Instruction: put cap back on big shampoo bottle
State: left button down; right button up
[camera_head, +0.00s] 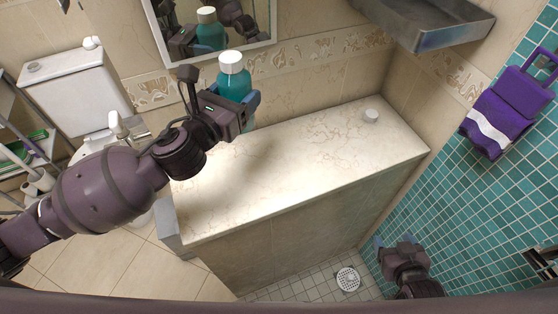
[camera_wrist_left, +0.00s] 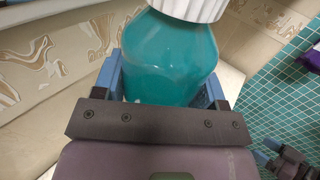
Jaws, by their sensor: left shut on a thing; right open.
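A teal bottle (camera_head: 233,86) with a ribbed white cap (camera_head: 231,62) on its top is upright over the back left of the counter. My left gripper (camera_head: 236,108) is shut around its body. In the left wrist view the teal body (camera_wrist_left: 170,55) sits between the blue fingers, with the white cap (camera_wrist_left: 190,8) cut off by the top edge. The bottle's base is hidden, but a shadow on the counter suggests it is raised. A small white cap-like piece (camera_head: 371,116) lies on the counter's right end. My right gripper (camera_head: 394,241) is open and empty, low beyond the counter's front right.
The marble counter (camera_head: 300,165) is otherwise bare. A mirror (camera_head: 262,24) hangs behind the bottle, and a metal basin or shelf (camera_head: 440,32) juts out above the right end. A purple towel (camera_head: 497,118) hangs right; a toilet (camera_head: 78,90) stands left.

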pick_arm(q)
jog(key=d+r+m+g+h, duration=0.5)
jog(key=d+m+g+h, duration=0.1)
jog(key=d, duration=0.2)
jog(key=shift+w+d+g+h, duration=0.15)
jog(key=shift+w+g+h, duration=0.15)
jog(key=shift+g+h, duration=0.1)
pick_arm(e)
jog(key=shift+s+r, duration=0.1)
jog(key=shift+s, duration=0.05)
pick_arm(q)
notch_tip(320, 180, down, 16)
jog(key=b, duration=0.1)
jog(key=shift+r+b, duration=0.15)
jog(key=shift+b, duration=0.15)
pick_arm(e)
jog(key=shift+w+f, duration=0.4)
jog(key=shift+w, duration=0.2)
pick_arm(q)
jog(key=shift+f+b, duration=0.35)
jog(key=shift+f, duration=1.8)
pick_arm(e)
jog(key=shift+s+f, duration=0.5)
jog(key=shift+f, duration=0.15)
